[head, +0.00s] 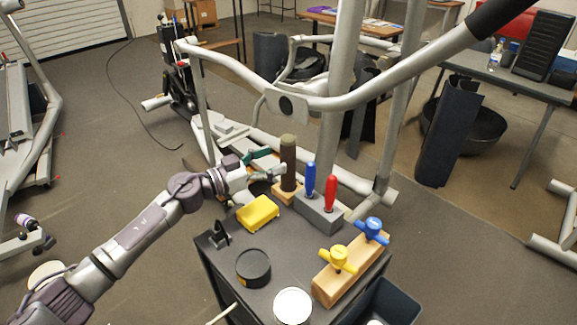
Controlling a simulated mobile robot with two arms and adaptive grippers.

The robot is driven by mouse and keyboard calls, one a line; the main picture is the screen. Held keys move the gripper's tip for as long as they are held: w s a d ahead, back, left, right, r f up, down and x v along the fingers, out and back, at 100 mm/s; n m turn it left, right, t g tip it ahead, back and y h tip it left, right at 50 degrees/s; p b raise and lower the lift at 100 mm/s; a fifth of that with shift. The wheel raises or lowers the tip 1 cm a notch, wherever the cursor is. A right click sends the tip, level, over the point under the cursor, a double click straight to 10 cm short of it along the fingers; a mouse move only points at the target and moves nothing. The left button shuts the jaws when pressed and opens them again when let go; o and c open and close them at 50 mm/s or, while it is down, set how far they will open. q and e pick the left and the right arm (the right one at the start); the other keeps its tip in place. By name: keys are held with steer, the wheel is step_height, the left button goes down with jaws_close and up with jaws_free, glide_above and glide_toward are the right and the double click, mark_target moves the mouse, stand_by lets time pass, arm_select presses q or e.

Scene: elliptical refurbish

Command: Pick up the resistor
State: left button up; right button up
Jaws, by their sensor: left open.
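I cannot tell for certain which thing is the resistor. A dark brown upright cylinder (288,160) with an olive top stands on a small wooden base (285,192) at the back of the dark cart top (226,268). My left gripper (275,161) is open just left of this cylinder, its fingers pointing right. From this view I cannot tell whether they touch it. A green piece (256,154) shows at the upper finger; I cannot tell whether it is part of the gripper. My right gripper is not in view.
The cart also holds a yellow box (258,213), a grey block (318,212) with blue and red handles, a wooden block (345,275) with yellow and blue knobs, a black round container (253,267) and a white disc (292,306). The elliptical's frame (335,120) stands close behind.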

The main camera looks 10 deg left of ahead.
mark_target(281, 158)
arm_select(q)
steer(key=x, duration=0.5)
steer(key=shift+w+d+f, duration=0.15)
steer(key=shift+f, duration=0.25)
jaws_close()
steer(key=shift+r, duration=0.1)
